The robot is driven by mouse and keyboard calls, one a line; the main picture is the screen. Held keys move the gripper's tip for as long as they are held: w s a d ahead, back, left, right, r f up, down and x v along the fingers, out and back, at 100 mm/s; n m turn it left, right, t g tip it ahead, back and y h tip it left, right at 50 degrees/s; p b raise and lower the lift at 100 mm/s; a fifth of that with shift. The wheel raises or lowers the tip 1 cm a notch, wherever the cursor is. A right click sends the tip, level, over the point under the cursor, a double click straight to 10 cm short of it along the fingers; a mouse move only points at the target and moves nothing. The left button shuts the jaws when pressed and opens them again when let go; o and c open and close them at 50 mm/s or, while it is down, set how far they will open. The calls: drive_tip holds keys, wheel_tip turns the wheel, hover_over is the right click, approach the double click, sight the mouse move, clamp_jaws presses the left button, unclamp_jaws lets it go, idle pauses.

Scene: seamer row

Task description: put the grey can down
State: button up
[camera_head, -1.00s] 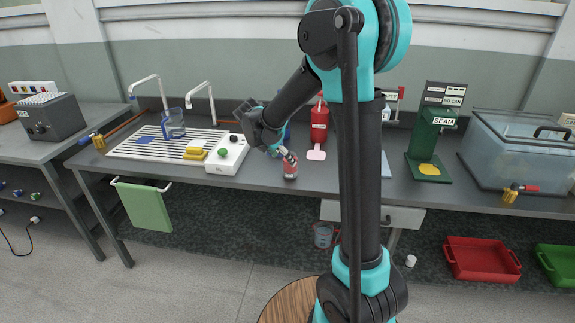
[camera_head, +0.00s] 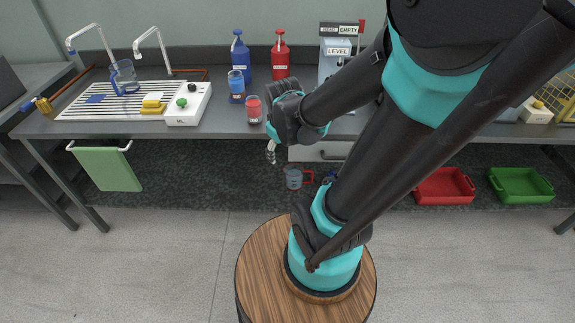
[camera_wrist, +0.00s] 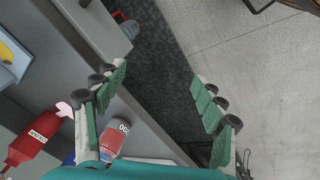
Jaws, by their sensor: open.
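A small reddish can with a pale label and a greyish end (camera_head: 254,110) stands upright on the grey bench (camera_head: 222,118) near its front edge. It also shows in the wrist view (camera_wrist: 111,138), beside the left finger and apart from the space between the fingertips. No plainly grey can shows. My gripper (camera_head: 271,152) hangs just in front of the bench edge, to the right of and nearer than the can. In the wrist view my gripper (camera_wrist: 160,88) has its fingers wide apart with nothing between them.
A blue-banded can (camera_head: 236,86) stands behind the reddish one. A blue bottle (camera_head: 240,58) and a red bottle (camera_head: 280,58) stand at the back. A white control box (camera_head: 188,104) is on the left. A red tray (camera_head: 443,187) and a green tray (camera_head: 521,186) lie below.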

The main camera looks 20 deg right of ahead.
drive_tip(key=s+f+m+y, duration=0.1)
drive_tip(key=s+f+m, duration=0.1)
drive_tip(key=s+m, duration=0.3)
drive_tip(key=shift+s+f+m, duration=0.2)
drive_tip(key=shift+f+m, duration=0.1)
drive_tip(key=shift+f, duration=0.1)
